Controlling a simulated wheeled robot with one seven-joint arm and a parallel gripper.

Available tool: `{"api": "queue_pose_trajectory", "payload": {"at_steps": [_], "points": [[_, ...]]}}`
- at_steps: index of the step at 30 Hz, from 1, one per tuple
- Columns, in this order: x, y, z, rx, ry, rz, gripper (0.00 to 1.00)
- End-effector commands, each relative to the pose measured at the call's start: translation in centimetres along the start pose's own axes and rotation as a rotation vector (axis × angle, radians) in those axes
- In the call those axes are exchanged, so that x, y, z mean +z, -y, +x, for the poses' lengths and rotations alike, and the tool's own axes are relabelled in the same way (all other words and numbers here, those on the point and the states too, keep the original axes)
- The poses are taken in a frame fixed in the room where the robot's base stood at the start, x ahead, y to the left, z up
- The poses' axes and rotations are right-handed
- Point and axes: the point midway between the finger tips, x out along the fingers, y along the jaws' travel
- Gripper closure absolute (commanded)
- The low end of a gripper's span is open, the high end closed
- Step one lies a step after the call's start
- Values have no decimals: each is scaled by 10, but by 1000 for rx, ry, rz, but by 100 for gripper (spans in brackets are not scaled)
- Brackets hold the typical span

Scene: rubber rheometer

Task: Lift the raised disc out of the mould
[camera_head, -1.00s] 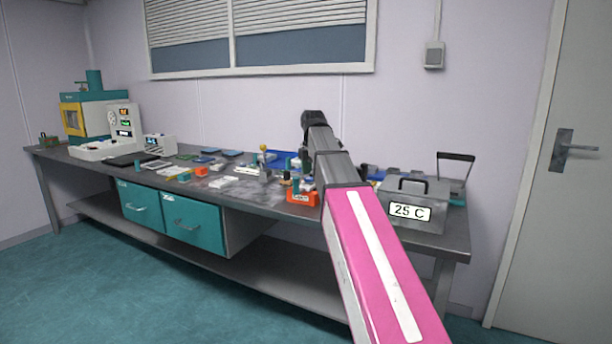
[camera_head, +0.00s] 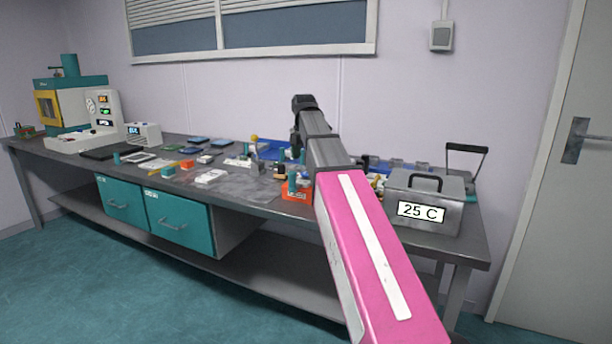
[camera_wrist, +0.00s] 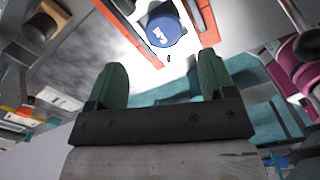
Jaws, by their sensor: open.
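My gripper (camera_wrist: 162,80) shows two green fingers spread wide apart with nothing between them in the wrist view. Beyond the fingertips is a round blue piece (camera_wrist: 162,30) with a white mark, on a bright white surface between orange bars (camera_wrist: 206,22); it is apart from the fingers. I cannot make out the mould or the raised disc for certain in either view. In the head view my arm reaches over the bench (camera_head: 250,185), and the gripper's fingers are hidden.
A teal machine with a yellow door (camera_head: 48,107) stands at the bench's far left. Small items crowd the middle, with an orange box (camera_head: 297,190) near the front edge. A grey metal box marked 25 C (camera_head: 428,190) stands at the right. The floor before the bench is clear.

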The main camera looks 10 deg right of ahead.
Motion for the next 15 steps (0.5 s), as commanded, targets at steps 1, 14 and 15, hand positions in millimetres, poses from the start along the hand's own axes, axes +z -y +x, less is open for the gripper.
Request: {"api": "queue_pose_trajectory", "payload": {"at_steps": [1, 14, 15], "points": [[0, 1, 3, -1, 0, 0, 23], [6, 6, 50, 0, 0, 0, 23], [6, 5, 51, 0, 0, 0, 23]]}}
